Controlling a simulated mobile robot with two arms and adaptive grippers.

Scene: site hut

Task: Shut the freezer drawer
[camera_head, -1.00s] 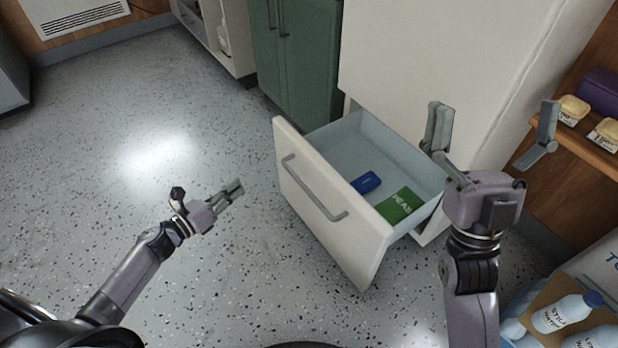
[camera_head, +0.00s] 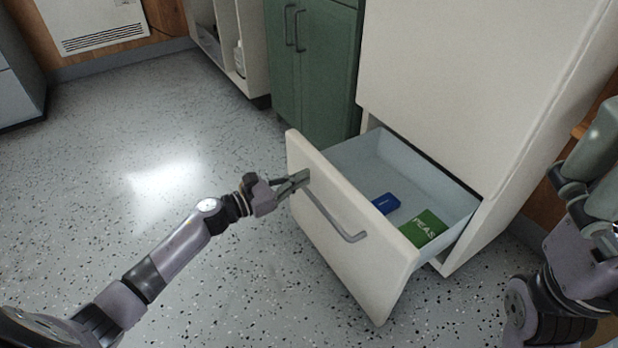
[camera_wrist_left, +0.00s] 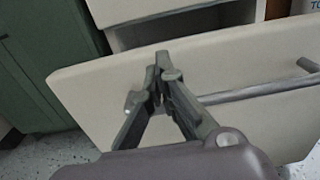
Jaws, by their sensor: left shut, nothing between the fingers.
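The freezer drawer (camera_head: 345,225) is pulled out of the white freezer (camera_head: 450,90), with a grey bar handle (camera_head: 330,215) across its cream front. Inside lie a blue box (camera_head: 385,203) and a green packet marked PEAS (camera_head: 424,228). My left gripper (camera_head: 303,178) is shut and empty, its tips at the drawer front by the upper left end of the handle. The left wrist view shows the closed fingertips (camera_wrist_left: 161,58) against the drawer front (camera_wrist_left: 245,70), beside the handle; I cannot tell if they touch. My right gripper is partly visible at the right edge, its fingertips cut off.
A green cabinet (camera_head: 313,75) stands left of the freezer, with an open white shelf unit (camera_head: 240,50) beyond it. A white heater (camera_head: 92,25) hangs on the back wall. The speckled floor (camera_head: 120,200) to the left is clear.

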